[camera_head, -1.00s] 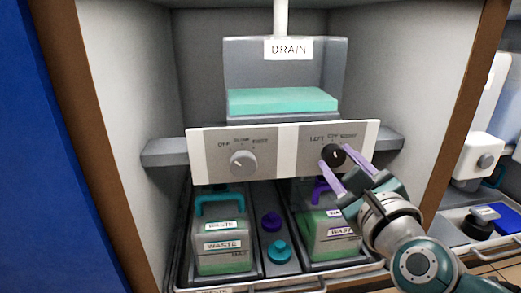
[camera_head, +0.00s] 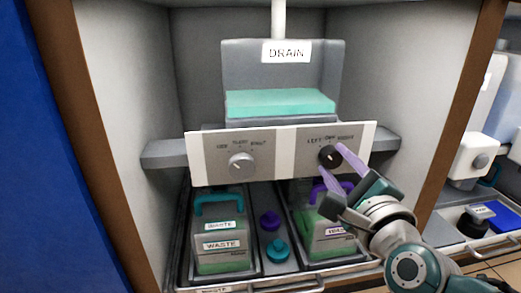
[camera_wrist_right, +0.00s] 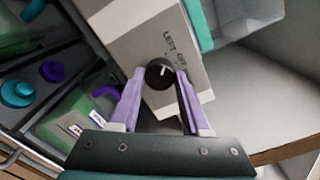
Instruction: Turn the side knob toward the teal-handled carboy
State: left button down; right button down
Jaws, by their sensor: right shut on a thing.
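The black side knob (camera_head: 329,157) sits on the right grey part of the front panel, below the printed words LEFT, OFF and one more. It also shows in the right wrist view (camera_wrist_right: 160,73). A pale pointer line on it points roughly between LEFT and OFF. My right gripper (camera_head: 331,161) is shut on this knob, one lilac finger on each side. The teal-handled carboy (camera_head: 222,232), labelled WASTE, stands at the lower left. A purple-handled carboy (camera_head: 318,229) stands at the lower right, partly hidden by my gripper. My left gripper is out of view.
A larger grey knob (camera_head: 241,164) is on the panel's left. A DRAIN tank (camera_head: 235,70) stands above. Purple (camera_head: 270,220) and teal (camera_head: 278,250) caps sit between the carboys. The cabinet's right wall (camera_head: 440,100) is close to my right arm.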

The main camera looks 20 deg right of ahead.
jog(key=shift+c, duration=1.9)
grip_release()
jog(key=p+v, duration=0.4)
jog(key=v, duration=0.6)
